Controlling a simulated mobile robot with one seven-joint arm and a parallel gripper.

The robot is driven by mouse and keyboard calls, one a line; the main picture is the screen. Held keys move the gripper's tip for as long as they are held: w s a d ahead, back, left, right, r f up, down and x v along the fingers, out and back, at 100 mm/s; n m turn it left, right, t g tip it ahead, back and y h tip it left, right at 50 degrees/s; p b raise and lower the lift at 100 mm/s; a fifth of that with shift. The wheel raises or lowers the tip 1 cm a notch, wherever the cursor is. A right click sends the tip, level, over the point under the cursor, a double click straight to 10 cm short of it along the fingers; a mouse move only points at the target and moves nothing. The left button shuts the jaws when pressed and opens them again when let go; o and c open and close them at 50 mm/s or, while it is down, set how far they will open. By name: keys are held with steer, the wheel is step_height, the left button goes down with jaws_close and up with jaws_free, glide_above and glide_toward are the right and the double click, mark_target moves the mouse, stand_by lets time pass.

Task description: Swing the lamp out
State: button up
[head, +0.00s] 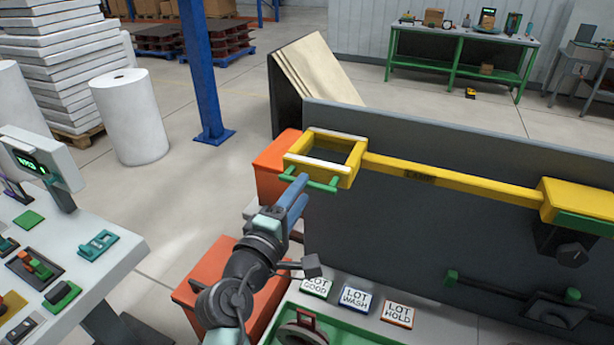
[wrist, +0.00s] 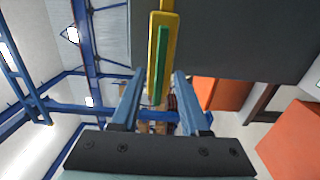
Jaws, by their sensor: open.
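The lamp is a yellow square frame (head: 350,175) with pale strips on top, at the left end of a long yellow arm (head: 450,177). The arm runs to a yellow housing (head: 575,200) at the right. A green handle bar (head: 323,186) runs along the frame's near side. My gripper (head: 303,187) is open, its blue fingers reaching up to the handle's left part. In the wrist view the green bar (wrist: 162,50) lines up between the two fingers. I cannot tell whether the fingers touch it.
A dark grey panel (head: 400,215) stands behind and below the lamp arm. Orange boxes (head: 270,170) are at its left end. A green tray and lot signs (head: 358,298) lie below right. A control desk (head: 110,270) stands left, with open floor between.

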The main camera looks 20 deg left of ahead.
steer(key=shift+w+d+p, duration=0.1)
steer(key=shift+w+p, duration=0.2)
steer(key=shift+w, duration=1.5)
jaws_close()
